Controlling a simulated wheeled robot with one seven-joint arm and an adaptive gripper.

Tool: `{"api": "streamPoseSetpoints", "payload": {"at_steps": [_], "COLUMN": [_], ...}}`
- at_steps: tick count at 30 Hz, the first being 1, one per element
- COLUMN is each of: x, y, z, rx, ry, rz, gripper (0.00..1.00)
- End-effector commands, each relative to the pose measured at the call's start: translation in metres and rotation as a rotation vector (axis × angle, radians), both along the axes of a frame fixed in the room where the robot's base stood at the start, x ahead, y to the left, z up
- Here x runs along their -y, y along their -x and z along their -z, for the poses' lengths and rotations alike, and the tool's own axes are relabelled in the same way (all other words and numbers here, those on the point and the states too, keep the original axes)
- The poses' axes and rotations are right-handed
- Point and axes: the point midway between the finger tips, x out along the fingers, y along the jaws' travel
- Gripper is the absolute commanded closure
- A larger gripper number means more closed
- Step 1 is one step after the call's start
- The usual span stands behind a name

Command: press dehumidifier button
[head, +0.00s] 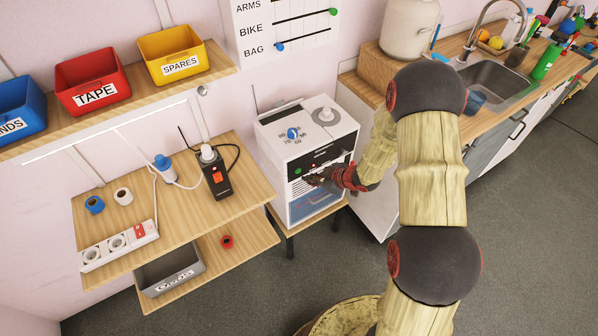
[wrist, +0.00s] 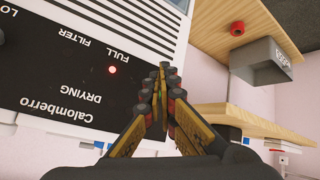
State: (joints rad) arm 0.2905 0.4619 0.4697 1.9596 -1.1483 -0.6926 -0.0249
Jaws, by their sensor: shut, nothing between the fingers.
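The dehumidifier (head: 338,140) is a white box with a dial on top, a dark front panel and a clear tank below. In the head view a green spot and a red light show on the panel near my fingers. My gripper (head: 309,180) is at the front face, with its fingertips close to the panel. The wrist view shows the dehumidifier's black panel (wrist: 60,75) upside down, with "DRYING", "FILTER" and "FULL" and a lit red light. There my gripper (wrist: 166,72) is shut and empty, covering part of the panel's edge. I cannot tell whether the fingertips touch it.
A wooden desk (head: 110,225) with a power strip (head: 119,246) and a black socket box (head: 216,177) stands left of the dehumidifier. A grey bin (head: 168,275) sits on the lower shelf. The sink counter (head: 364,92) is to the right. Grey floor is open in front.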

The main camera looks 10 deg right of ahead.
Motion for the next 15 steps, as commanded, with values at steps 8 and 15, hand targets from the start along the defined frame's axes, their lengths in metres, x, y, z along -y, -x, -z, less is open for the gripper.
{"api": "streamPoseSetpoints", "payload": {"at_steps": [8, 15], "x": [0.008, 0.013], "y": [0.024, 0.041], "z": [-0.001, -0.001], "rx": [0.0, 0.001], "ry": [0.0, 0.0], "rz": [0.002, 0.001], "gripper": [1.0, 1.0]}}
